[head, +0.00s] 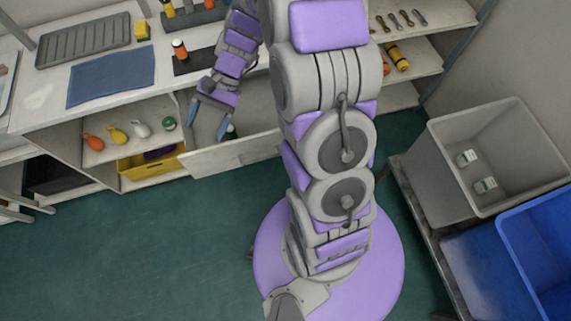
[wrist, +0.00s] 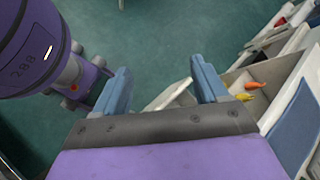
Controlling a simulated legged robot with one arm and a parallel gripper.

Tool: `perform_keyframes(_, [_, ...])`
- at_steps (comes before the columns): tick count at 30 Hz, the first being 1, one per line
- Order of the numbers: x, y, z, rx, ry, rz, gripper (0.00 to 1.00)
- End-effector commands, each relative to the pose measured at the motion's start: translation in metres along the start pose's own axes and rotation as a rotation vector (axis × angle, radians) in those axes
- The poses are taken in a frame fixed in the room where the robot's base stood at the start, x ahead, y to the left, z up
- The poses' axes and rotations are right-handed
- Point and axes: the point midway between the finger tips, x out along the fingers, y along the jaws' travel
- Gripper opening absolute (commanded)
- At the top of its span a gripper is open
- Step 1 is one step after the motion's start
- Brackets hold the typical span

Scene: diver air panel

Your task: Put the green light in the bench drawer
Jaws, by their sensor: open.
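A green rounded item (head: 169,123), likely the green light, stands on the open shelf under the bench. It is at the right end of a row with white, yellow and orange ones. The bench drawer (head: 235,153) is pulled out, and its pale front shows right of the shelf. My gripper (head: 207,128) is open and empty by the drawer's left part, to the right of the green item. In the wrist view my gripper (wrist: 160,68) has nothing between its blue fingers. A small dark item (head: 231,131) shows behind the right finger; I cannot tell what it is.
A yellow bin (head: 150,166) sits below the row of lights. The bench top holds a blue mat (head: 111,77) and a grey tray (head: 84,42). A grey crate (head: 455,127) and a blue crate (head: 540,250) stand at the right. The green floor in front is clear.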

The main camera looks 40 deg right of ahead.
Motion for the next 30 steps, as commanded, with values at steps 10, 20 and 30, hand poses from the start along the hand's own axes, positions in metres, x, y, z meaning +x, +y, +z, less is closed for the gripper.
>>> perform_keyframes(10, [-0.018, 0.044, 0.097, -0.261, 0.116, 0.25, 0.73])
perform_keyframes(20, [-0.038, 0.106, 0.161, -0.476, 0.249, 0.479, 0.73])
perform_keyframes(30, [-0.056, 0.168, 0.195, -0.629, 0.369, 0.666, 0.73])
